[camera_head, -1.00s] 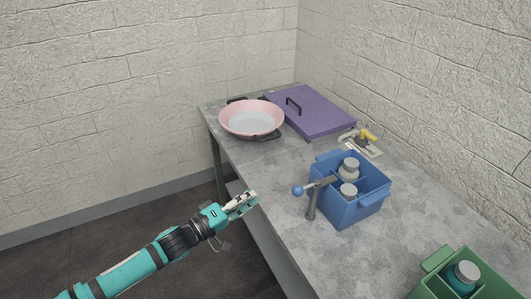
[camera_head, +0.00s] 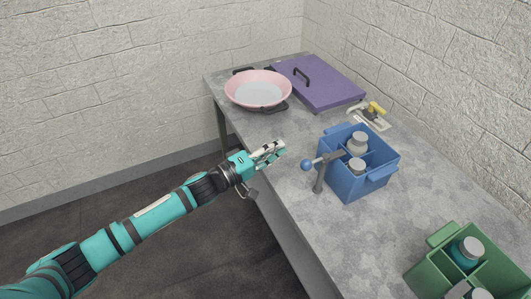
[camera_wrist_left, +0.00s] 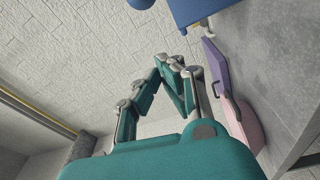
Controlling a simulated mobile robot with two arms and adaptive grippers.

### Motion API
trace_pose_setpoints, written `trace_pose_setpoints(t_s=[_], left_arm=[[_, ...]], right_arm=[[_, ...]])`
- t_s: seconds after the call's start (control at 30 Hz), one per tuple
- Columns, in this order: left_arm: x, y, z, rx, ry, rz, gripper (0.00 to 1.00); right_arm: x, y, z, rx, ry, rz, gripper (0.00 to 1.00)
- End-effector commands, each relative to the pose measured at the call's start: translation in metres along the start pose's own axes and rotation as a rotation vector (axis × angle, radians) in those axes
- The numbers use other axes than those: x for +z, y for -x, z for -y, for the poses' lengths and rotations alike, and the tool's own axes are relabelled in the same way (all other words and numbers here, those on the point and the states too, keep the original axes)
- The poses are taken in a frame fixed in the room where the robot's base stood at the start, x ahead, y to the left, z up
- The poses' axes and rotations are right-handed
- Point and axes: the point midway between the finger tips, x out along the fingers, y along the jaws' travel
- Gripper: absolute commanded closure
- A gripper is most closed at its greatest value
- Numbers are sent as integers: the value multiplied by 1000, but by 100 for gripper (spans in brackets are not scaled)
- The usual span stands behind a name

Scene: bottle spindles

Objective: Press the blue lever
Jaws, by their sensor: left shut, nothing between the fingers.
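The blue lever shows as a blue ball knob (camera_head: 307,165) on a grey arm, carried by a grey post at the left side of a blue crate (camera_head: 358,187). The crate holds grey-capped bottles (camera_head: 357,143). My left gripper (camera_head: 282,146) is shut and empty over the table's left edge, left of the knob and apart from it. In the left wrist view its fingers (camera_wrist_left: 165,62) meet at the tips. A blue ball, likely the knob, shows cut off at the top edge (camera_wrist_left: 140,4), beside the blue crate. My right gripper is not in view.
A pink pan (camera_head: 258,90) and a purple lid-like board (camera_head: 319,84) with a black handle lie at the back of the grey table (camera_head: 380,232). A yellow-handled clamp (camera_head: 372,112) is behind the crate. A green crate (camera_head: 428,276) with bottles stands at the lower right.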

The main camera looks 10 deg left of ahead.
Motion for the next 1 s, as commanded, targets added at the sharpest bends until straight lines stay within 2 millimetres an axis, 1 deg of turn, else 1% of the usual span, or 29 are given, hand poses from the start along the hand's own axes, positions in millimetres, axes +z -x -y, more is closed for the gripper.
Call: trace_pose_setpoints(t_s=[0.03, 0.2, 0.3, 0.4, 0.5, 0.67, 1.0], left_arm=[[0, -14, -3, 3, 0, -1, 100], [0, -48, -2, 1, 0, 0, 100], [19, -37, -1, -1, 6, 1, 100], [29, -33, 0, -1, 4, 1, 100], [35, -31, 0, -1, 2, 0, 100], [38, -30, 0, -1, 0, -1, 100], [39, -30, 0, -1, 1, -5, 100]], right_arm=[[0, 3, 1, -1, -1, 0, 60], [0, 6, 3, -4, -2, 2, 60], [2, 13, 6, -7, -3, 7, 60], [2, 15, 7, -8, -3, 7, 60], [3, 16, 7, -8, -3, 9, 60], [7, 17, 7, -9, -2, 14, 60], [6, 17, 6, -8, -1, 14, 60]])
